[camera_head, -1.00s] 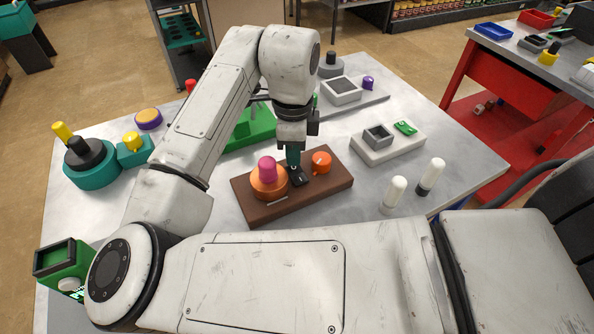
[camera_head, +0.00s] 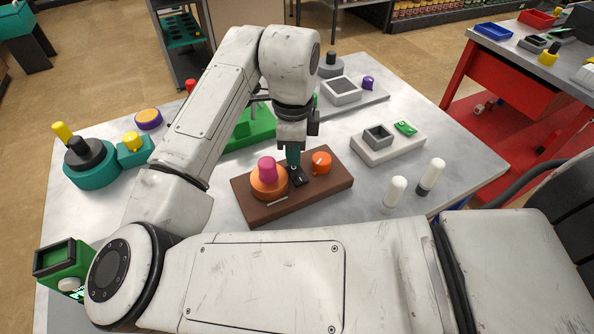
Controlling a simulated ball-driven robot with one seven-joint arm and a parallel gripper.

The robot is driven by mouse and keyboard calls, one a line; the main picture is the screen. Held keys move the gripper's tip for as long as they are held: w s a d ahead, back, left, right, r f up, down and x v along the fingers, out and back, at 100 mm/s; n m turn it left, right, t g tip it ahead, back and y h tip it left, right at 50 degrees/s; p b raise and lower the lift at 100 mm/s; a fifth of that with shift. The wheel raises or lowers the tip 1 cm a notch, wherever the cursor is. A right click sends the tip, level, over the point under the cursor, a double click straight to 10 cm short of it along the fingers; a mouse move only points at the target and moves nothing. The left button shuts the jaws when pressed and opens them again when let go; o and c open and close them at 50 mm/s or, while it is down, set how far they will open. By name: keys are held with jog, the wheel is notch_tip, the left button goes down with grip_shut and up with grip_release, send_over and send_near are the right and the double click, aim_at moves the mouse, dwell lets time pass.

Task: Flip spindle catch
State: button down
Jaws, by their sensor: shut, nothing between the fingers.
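A brown base block (camera_head: 325,187) lies on the table in the middle of the view. On it sit an orange round part (camera_head: 268,185) with a pink knob (camera_head: 267,168) at the left and an orange dial (camera_head: 321,162) at the right. Between them is a small black catch or switch (camera_head: 300,178) with a light mark. My gripper (camera_head: 294,163) points down at the back edge of this black part. The gripper is shut with nothing held. Its tips seem to touch or nearly touch the black part; I cannot tell which.
A grey block with a green button (camera_head: 405,128) stands to the right. Two white-topped pegs (camera_head: 394,190) stand at the front right. A teal base with a black knob (camera_head: 92,178) is at the left. A green block (camera_head: 262,136) sits behind my gripper.

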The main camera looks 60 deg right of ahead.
jog(key=shift+f+b, duration=0.65)
jog(key=shift+f, duration=0.35)
dwell(0.8)
jog(key=shift+r, duration=0.2)
jog(key=shift+r+p, duration=3)
jog(key=shift+r, duration=0.35)
